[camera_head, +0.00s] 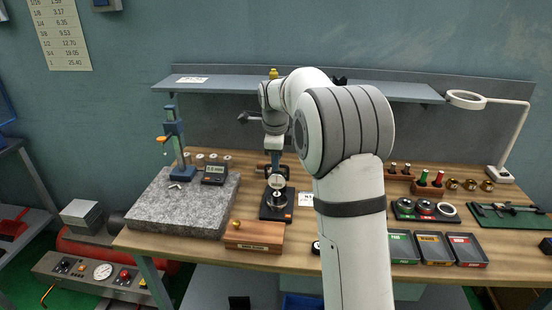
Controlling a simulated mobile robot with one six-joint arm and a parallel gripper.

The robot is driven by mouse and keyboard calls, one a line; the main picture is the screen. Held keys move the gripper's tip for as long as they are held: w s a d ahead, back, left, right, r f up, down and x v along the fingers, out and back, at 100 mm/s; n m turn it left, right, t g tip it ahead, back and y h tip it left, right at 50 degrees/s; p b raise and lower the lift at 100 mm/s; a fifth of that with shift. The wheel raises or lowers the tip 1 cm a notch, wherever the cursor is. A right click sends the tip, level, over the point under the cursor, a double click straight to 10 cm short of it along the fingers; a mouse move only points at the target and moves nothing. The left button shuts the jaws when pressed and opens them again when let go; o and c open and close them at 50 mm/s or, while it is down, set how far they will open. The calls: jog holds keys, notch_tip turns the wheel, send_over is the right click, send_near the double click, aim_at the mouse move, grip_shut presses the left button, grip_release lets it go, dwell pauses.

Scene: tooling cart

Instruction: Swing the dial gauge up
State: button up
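The dial gauge (277,182) has a round pale face. It sits on a small stand with a dark base (276,211) on the workbench, just right of the granite plate. My white and grey arm reaches over the bench, and my gripper (275,162) points down directly above or behind the gauge. The fingers are small and partly merged with the gauge in this view. I cannot tell whether they are open or shut, or whether they touch it.
A granite plate (190,217) with a blue height stand (179,150) and a digital readout (214,173) lies to the left. A wooden box (254,238) stands in front. A shelf (215,84) runs overhead. Small trays (436,250) lie to the right.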

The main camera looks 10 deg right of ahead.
jog(key=shift+f, duration=0.35)
jog(key=shift+c, duration=0.4)
grip_shut()
